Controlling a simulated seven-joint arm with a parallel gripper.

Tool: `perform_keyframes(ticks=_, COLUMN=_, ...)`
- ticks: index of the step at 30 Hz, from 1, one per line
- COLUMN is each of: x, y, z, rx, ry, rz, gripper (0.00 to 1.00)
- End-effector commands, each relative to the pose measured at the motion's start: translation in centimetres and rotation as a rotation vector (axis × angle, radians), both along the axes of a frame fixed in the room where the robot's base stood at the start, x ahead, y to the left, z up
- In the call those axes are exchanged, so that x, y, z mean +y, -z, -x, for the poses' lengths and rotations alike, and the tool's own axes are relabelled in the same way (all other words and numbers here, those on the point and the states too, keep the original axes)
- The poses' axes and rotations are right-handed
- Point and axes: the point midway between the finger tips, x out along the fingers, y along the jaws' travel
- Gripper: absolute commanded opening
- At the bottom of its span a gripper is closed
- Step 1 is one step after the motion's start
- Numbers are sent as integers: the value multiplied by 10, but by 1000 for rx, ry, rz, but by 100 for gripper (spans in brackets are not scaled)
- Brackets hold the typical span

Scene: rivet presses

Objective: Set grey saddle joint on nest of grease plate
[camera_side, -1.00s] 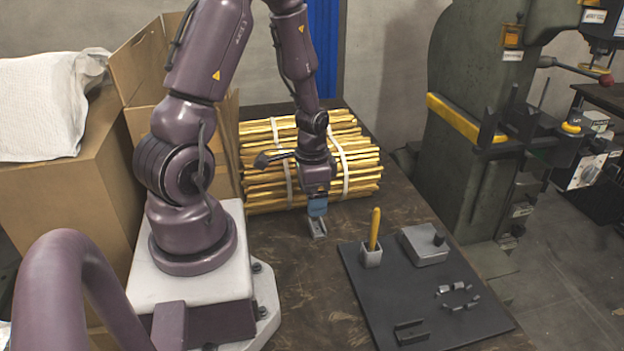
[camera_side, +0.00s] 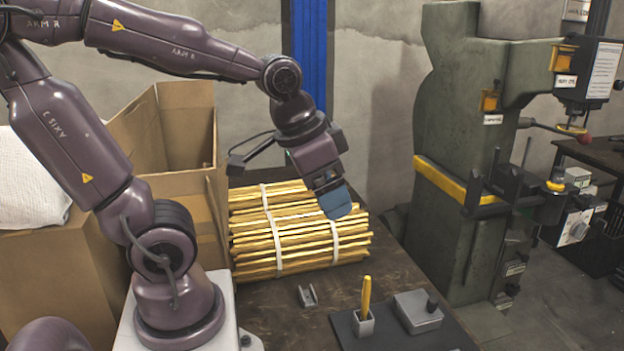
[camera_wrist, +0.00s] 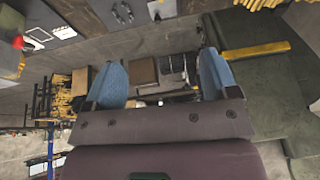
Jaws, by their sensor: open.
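The grey saddle joint (camera_side: 308,296) is a small channel-shaped piece on the brown table, in front of the yellow bundle. My gripper (camera_side: 337,207), with blue fingers, is open and empty, well above and to the right of the joint. In the wrist view the two blue fingers of my gripper (camera_wrist: 163,78) stand wide apart with nothing between them; the joint is not seen there. The dark grease plate (camera_side: 392,341) shows at the bottom of the side view, cut off by the frame. Its nest is out of view.
A strapped yellow bundle (camera_side: 300,247) lies behind. A green press (camera_side: 465,140) stands at the right, cardboard boxes (camera_side: 185,130) at the left.

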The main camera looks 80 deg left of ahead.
Motion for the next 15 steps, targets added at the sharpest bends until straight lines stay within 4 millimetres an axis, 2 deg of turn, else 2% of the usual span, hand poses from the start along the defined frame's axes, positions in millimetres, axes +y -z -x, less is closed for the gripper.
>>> perform_keyframes(ticks=1, x=-11, y=-11, z=7, rx=-38, ry=13, rz=14, gripper=80)
perform_keyframes(ticks=5, x=-25, y=-25, z=22, rx=-87, ry=17, rz=47, gripper=80)
perform_keyframes(ticks=7, x=-29, y=-28, z=26, rx=-97, ry=18, rz=57, gripper=66)
perform_keyframes(ticks=8, x=-30, y=-29, z=28, rx=-100, ry=19, rz=60, gripper=63)
perform_keyframes(ticks=15, x=-30, y=-30, z=28, rx=-102, ry=18, rz=63, gripper=63)
